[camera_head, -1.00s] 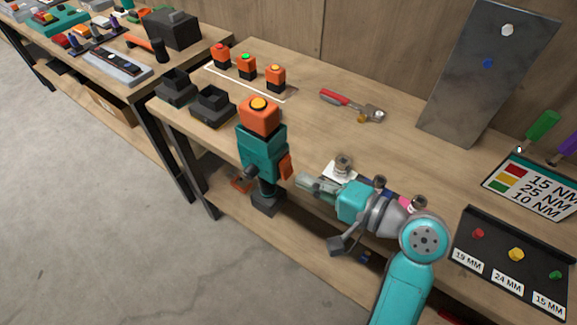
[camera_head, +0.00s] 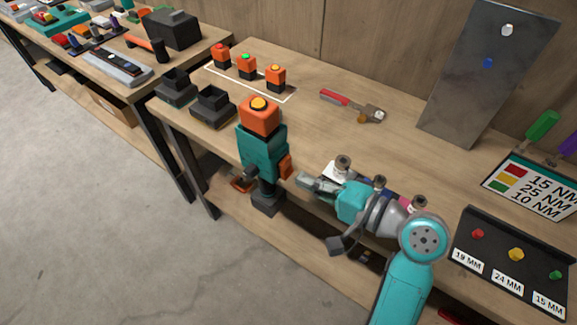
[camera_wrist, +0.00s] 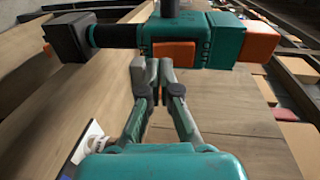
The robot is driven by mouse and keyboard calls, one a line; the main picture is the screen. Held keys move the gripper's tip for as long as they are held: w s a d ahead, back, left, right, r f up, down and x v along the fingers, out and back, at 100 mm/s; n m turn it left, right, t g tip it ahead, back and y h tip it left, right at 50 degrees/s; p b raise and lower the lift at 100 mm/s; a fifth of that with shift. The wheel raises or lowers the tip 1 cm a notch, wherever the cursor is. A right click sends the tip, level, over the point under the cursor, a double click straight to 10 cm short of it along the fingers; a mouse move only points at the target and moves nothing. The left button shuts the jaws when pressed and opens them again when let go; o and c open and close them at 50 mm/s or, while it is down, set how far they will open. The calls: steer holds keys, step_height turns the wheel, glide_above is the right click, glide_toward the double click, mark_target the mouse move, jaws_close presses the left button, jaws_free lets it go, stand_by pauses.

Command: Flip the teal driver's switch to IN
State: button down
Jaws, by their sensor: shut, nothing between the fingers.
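The teal driver (camera_head: 262,158) stands upright at the bench's front edge, with an orange top block (camera_head: 259,118) and a black lower end (camera_head: 267,203). An orange switch (camera_head: 286,166) sits on its right side. In the wrist view the driver (camera_wrist: 222,40) lies across the top of the picture, its orange switch (camera_wrist: 174,53) facing my gripper. My gripper (camera_head: 301,179) is shut and empty, its tips (camera_wrist: 157,72) close to the switch, a little below it in the wrist view. I cannot tell whether they touch.
Several orange blocks with coloured buttons (camera_head: 247,66) stand at the back left, behind two black holders (camera_head: 212,107). A socket tray (camera_head: 515,265) and torque sign (camera_head: 530,190) are at right. Small metal parts (camera_head: 343,163) stand beside my arm.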

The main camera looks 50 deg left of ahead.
steer(key=shift+x, duration=1.25)
stand_by(0.8)
steer(key=shift+d, duration=0.1)
steer(key=v, duration=0.7)
stand_by(0.5)
steer(key=shift+s, duration=0.1)
stand_by(0.5)
